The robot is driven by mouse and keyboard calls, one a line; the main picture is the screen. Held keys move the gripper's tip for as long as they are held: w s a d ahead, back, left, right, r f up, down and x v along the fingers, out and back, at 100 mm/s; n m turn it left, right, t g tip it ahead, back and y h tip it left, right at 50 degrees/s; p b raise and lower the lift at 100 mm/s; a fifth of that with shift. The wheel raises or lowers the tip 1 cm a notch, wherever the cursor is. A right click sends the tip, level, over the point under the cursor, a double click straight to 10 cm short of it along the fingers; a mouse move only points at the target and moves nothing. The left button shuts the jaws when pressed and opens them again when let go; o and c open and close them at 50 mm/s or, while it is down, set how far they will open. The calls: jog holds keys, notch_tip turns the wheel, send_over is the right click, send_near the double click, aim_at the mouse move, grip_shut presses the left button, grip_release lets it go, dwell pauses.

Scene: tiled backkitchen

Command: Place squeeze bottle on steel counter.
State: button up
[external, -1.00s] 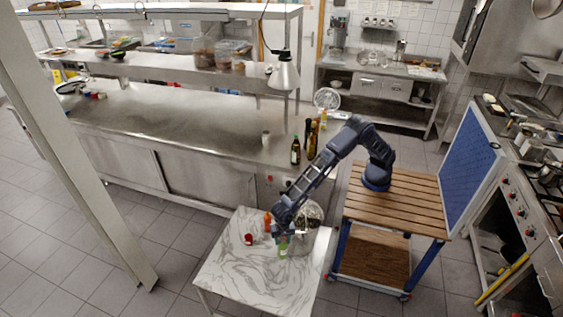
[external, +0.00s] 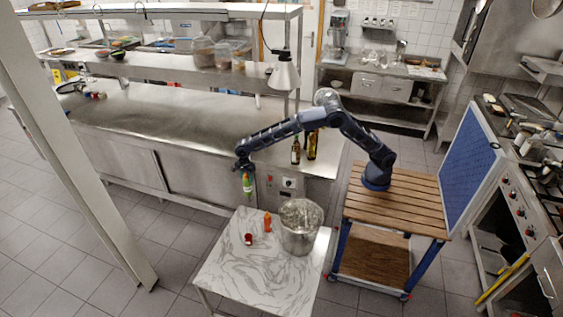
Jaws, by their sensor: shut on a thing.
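My gripper (external: 243,168) is shut on a small green squeeze bottle (external: 247,186) with an orange-yellow top end. It holds the bottle upright in the air, in front of the front edge of the steel counter (external: 170,112) as seen in the external view. The counter's top is long and mostly bare, behind and to the left of my gripper. The fingers are too small to see in detail. My arm hides part of the counter's right end.
A marble-topped table (external: 250,268) in front carries a large steel pot (external: 299,228), an orange bottle (external: 267,222) and a small red item (external: 248,239). Dark bottles (external: 296,150) stand at the counter's right end. A lamp (external: 284,74) hangs over the counter. A shelf (external: 150,66) runs along its back.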

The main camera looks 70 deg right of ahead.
jog(key=w+d+r+m, duration=0.2)
jog(key=w+d, duration=0.2)
jog(key=d, duration=0.8)
jog(key=w+d+r+m, duration=0.3)
jog(key=w+d, duration=0.1)
jog(key=d, duration=0.8)
jog(key=w+d+r+m, duration=0.2)
jog(key=w+d, duration=0.2)
jog(key=d, duration=0.8)
jog(key=shift+w+d+f, duration=0.1)
jog(key=shift+f, duration=0.95)
jog(key=shift+w+f, duration=0.1)
jog(key=shift+f, duration=1.05)
jog(key=o, duration=1.4)
jog(key=shift+r, duration=2.85)
jog(key=shift+r, duration=0.1)
